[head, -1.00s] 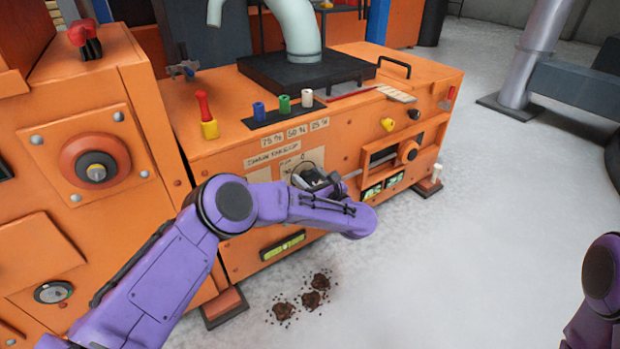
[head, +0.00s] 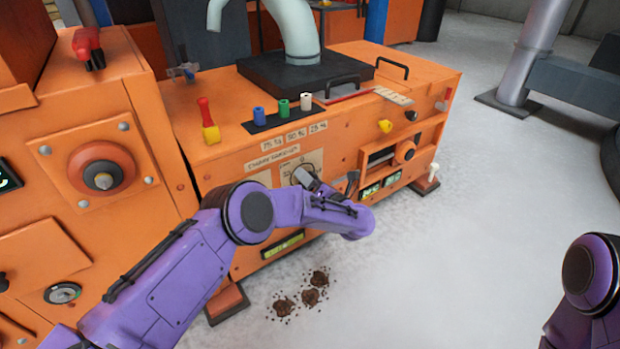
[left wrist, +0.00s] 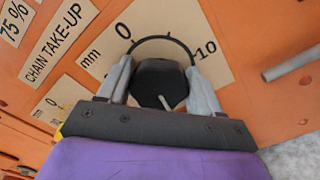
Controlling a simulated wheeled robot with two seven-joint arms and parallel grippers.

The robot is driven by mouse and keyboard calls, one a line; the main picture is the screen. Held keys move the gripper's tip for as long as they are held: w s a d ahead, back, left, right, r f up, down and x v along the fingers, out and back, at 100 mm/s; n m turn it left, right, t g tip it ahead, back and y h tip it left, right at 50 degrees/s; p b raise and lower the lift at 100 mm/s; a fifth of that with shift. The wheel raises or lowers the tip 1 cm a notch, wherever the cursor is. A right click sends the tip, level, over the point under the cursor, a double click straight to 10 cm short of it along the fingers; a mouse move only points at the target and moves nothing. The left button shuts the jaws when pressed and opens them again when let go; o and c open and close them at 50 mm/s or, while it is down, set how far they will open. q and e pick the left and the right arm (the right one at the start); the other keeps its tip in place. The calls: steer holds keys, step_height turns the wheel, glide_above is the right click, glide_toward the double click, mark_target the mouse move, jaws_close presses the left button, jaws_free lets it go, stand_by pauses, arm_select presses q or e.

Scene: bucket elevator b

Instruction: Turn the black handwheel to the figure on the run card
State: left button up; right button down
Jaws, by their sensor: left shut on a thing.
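The black handwheel (left wrist: 161,80) is in the left wrist view, on the orange machine's front, with a thin black ring around its top. A pale scale plate behind it reads "0", "10" and "mm"; a "CHAIN TAKE-UP" label (left wrist: 58,45) is at upper left. My left gripper (left wrist: 160,88) has one grey finger on each side of the black hub and is shut on it. A small light pin shows at the hub's lower side. In the head view the left gripper (head: 327,180) is at the front panel and mostly covers the wheel. I cannot make out the run card.
Plates reading 75, 50 and 25 % (head: 296,135) sit above the panel. Blue, green and white cylinders (head: 283,107) stand on top. Dark spilled clumps (head: 308,290) lie on the floor.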

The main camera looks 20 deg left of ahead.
arm_select(q)
steer(key=shift+m, duration=0.6)
arm_select(e)
steer(key=shift+w+r, duration=0.1)
steer(key=shift+w, duration=0.05)
arm_select(q)
steer(key=o, duration=1)
steer(key=p+v, duration=0.3)
steer(key=v, duration=0.7)
steer(key=shift+s+d+p, duration=0.2)
steer(key=shift+d+p, duration=0.1)
steer(key=shift+p, duration=0.05)
arm_select(e)
steer(key=w+r+m+t, duration=0.1)
steer(key=w+r+m+t+h, duration=0.1)
steer(key=w+r+m+t, duration=0.1)
steer(key=shift+w+d+r+h, duration=0.15)
steer(key=shift+w+d+h, duration=0.1)
steer(key=shift+h, duration=0.15)
